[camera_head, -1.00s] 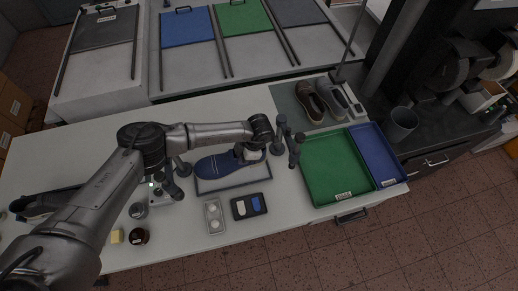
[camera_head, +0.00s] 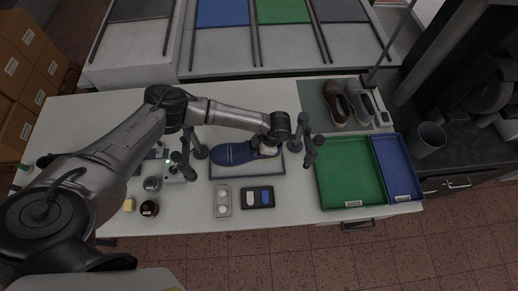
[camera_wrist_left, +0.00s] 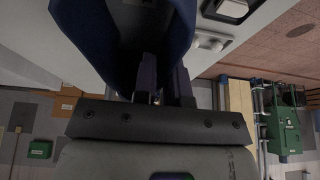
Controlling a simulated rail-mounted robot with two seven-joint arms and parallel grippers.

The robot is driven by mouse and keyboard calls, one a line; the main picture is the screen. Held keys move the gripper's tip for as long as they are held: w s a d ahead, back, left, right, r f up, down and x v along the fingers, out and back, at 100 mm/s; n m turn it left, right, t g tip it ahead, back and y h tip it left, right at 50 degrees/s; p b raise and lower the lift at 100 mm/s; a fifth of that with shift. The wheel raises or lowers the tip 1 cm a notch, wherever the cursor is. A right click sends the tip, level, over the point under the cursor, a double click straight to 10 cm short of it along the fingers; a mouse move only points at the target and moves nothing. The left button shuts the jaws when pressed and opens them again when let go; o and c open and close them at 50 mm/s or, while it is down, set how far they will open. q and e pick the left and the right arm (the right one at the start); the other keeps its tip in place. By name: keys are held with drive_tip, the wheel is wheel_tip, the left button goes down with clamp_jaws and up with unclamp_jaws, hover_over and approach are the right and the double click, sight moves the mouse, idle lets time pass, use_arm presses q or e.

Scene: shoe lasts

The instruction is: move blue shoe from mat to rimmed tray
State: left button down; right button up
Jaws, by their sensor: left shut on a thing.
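The blue shoe (camera_head: 232,153) is at the mat (camera_head: 262,173), toe to the left; I cannot tell whether it is raised off it. My left gripper (camera_head: 268,151) is at the shoe's right, heel end, shut on the shoe, and hides part of the heel. In the left wrist view the shoe (camera_wrist_left: 182,22) fills the top, with the gripper's dark fingers (camera_wrist_left: 163,78) at its upper edge. The green rimmed tray (camera_head: 350,203) stands empty to the right, with a narrower blue rimmed tray (camera_head: 397,168) beside it. My right gripper is not in view.
Dark upright posts (camera_head: 303,130) stand between the mat and the green tray, others (camera_head: 188,150) left of the mat. Brown (camera_head: 336,103) and grey shoes (camera_head: 361,103) are behind the trays. A grey tray (camera_head: 222,202) and a black tray (camera_head: 257,197) lie in front.

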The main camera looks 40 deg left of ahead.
sight(259, 159)
use_arm(q)
drive_tip(key=shift+f+b, duration=1.7)
drive_tip(key=shift+f, duration=0.65)
drive_tip(key=shift+f+b, duration=1)
drive_tip(key=shift+f, duration=0.5)
drive_tip(key=shift+f+b, duration=0.2)
drive_tip(key=shift+b, duration=0.1)
drive_tip(key=c, duration=1.1)
unclamp_jaws()
